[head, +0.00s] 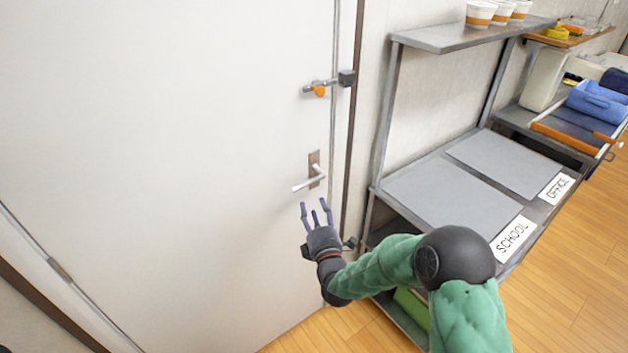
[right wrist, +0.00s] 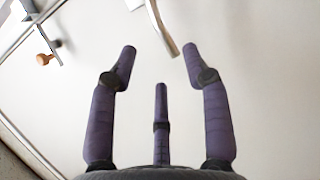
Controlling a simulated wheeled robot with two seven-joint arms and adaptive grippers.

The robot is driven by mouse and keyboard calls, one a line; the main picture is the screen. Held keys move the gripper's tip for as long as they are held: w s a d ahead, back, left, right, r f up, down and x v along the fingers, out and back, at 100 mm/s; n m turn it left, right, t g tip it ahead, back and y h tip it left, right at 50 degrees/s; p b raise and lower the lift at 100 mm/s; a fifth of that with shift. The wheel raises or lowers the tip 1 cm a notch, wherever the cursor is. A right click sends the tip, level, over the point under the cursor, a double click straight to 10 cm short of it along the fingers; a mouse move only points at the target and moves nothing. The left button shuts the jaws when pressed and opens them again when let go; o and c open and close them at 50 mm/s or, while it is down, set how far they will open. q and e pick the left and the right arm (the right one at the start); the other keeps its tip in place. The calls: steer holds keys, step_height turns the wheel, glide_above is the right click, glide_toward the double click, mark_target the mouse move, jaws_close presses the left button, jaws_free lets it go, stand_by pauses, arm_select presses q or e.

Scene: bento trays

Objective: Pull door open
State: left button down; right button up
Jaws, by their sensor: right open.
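A large white door (head: 180,130) fills the left of the head view and looks closed. Its lever handle (head: 310,183) sits on a small brown plate near the door's right edge. A latch with an orange knob (head: 319,90) is higher up. My right gripper (head: 317,208) is open and empty just below the handle, fingers pointing up toward it. In the right wrist view the bent handle (right wrist: 162,30) shows beyond and between the spread fingertips of the gripper (right wrist: 160,62); I cannot tell any contact. The latch knob (right wrist: 43,59) shows at upper left. My left gripper is out of view.
A metal shelf unit (head: 440,38) stands right of the door, with cups (head: 480,14) on top and mats labelled SCHOOL (head: 512,237) and OFFICE (head: 556,188) below. A blue bin (head: 598,101) is farther right. Wooden floor (head: 570,290) is clear at lower right.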

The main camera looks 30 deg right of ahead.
mark_target(307, 184)
steer(key=b+x, duration=0.2)
steer(key=x, duration=0.8)
steer(key=shift+w+d+r, duration=0.15)
steer(key=shift+w+r, duration=0.05)
steer(key=shift+w, duration=0.15)
